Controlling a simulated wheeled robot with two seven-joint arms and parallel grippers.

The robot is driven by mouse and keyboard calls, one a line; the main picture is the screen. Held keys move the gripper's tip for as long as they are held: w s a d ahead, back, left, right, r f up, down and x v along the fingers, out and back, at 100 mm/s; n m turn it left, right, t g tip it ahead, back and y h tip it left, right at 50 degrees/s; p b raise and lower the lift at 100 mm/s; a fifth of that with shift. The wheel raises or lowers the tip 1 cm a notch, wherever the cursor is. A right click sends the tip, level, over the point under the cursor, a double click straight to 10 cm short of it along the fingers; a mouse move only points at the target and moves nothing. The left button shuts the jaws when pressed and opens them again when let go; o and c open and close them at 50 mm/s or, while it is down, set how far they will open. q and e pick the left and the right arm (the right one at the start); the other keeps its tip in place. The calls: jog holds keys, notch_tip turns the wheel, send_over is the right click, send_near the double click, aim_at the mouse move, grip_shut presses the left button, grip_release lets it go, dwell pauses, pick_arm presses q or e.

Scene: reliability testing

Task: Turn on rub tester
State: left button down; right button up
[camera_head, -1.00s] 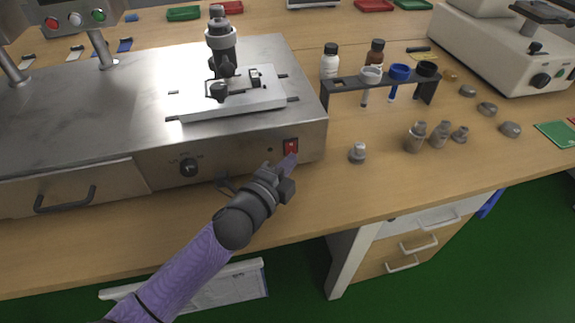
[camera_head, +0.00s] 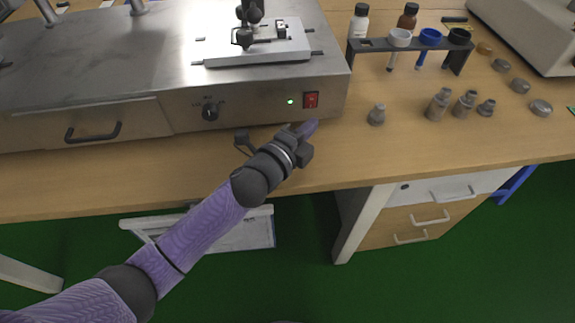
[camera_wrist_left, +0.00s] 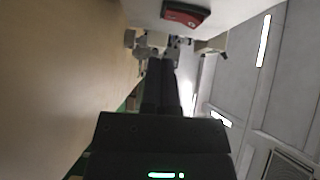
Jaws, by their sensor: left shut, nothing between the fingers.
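The rub tester (camera_head: 250,108) is a metal box on the wooden bench, in the upper left of the head view. Its red rocker switch (camera_head: 311,100) is on the front panel at the right. A green light (camera_head: 291,101) glows just left of the switch. The switch also shows at the top of the left wrist view (camera_wrist_left: 186,14). My left gripper (camera_head: 308,128) is shut and empty, just below the switch and apart from it. In the left wrist view the closed fingers (camera_wrist_left: 162,80) point forward. My right gripper is not in view.
A dark knob (camera_head: 210,111) and a drawer handle (camera_head: 93,132) are on the tester's front. A black rack (camera_head: 410,46) with cups stands to the right. Several small metal weights (camera_head: 438,104) stand on the bench. The bench front is clear.

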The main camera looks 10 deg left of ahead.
pick_arm(q)
jog(key=v, duration=0.1)
jog(key=p+v, duration=0.1)
jog(key=v, duration=0.1)
jog(key=shift+s+d+f, duration=0.1)
jog(key=shift+s+d, duration=0.15)
jog(key=v, duration=0.3)
jog(key=f+p+v, duration=0.1)
jog(key=v, duration=0.2)
jog(key=shift+s+a+f, duration=0.2)
jog(key=shift+a, duration=0.1)
jog(key=shift+s+a, duration=0.2)
jog(key=shift+s, duration=0.05)
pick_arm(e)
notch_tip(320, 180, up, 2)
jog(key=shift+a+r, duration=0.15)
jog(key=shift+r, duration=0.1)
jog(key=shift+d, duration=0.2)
